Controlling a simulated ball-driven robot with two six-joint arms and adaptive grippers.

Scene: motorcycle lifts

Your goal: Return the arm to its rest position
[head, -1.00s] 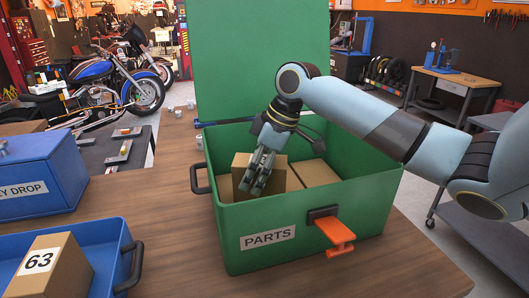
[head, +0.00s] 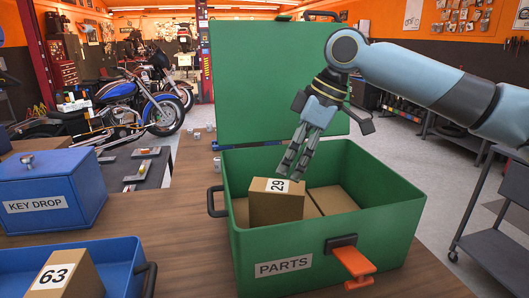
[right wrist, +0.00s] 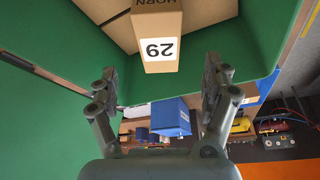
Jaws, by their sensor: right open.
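My right gripper (head: 292,164) is in the head view above the green parts box, with its arm coming in from the right. In the right wrist view its two fingers (right wrist: 160,88) stand wide apart with nothing between them. A cardboard box labelled 29 (head: 262,208) sits in the green parts box just below the fingertips, and it also shows in the right wrist view (right wrist: 158,22). The fingers look clear of it. My left gripper does not show.
The green parts box (head: 375,232) stands open on the wooden table (head: 190,235), lid (head: 240,90) raised behind, orange latch (head: 352,262) in front. Another cardboard box (head: 333,200) lies inside. At left are a blue key drop box (head: 85,190) and a blue tray (head: 112,250) holding box 63 (head: 75,280).

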